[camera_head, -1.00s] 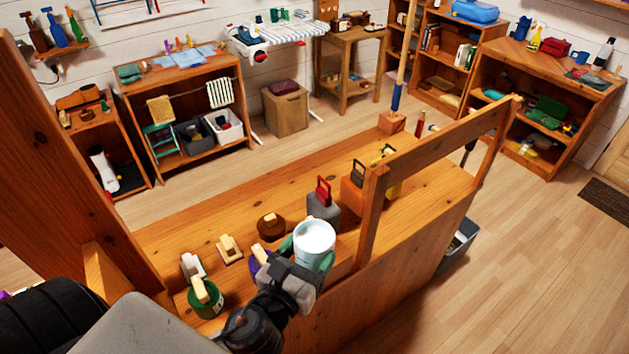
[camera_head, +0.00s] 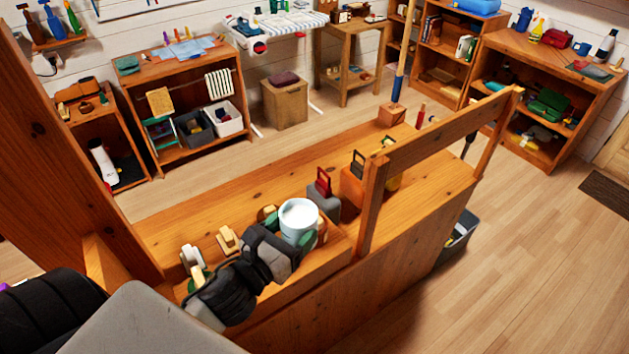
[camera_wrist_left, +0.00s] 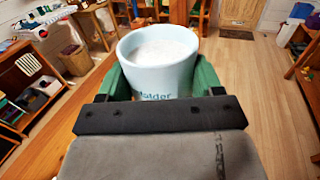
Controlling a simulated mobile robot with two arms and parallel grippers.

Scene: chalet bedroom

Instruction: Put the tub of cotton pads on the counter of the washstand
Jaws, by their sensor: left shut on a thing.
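The tub of cotton pads (camera_head: 299,222) is a pale blue round tub, its white contents showing at the open top. My left gripper (camera_head: 289,232) is shut on it, with green fingers on either side. In the left wrist view the tub (camera_wrist_left: 158,78) stands nearly upright between the fingers, and part of its lettering shows. In the head view it is over the near part of the long wooden counter (camera_head: 210,205). My gripper and wrist hide its base, so I cannot tell whether it touches the counter. I cannot tell which furniture is the washstand. My right gripper is out of view.
Wooden-handled brushes (camera_head: 228,240) stand left of the tub. A grey block with a red handle (camera_head: 323,198) stands close on its right. A wooden rail frame (camera_head: 440,132) rises along the counter's right side. A clear stretch of counter lies beyond the brushes.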

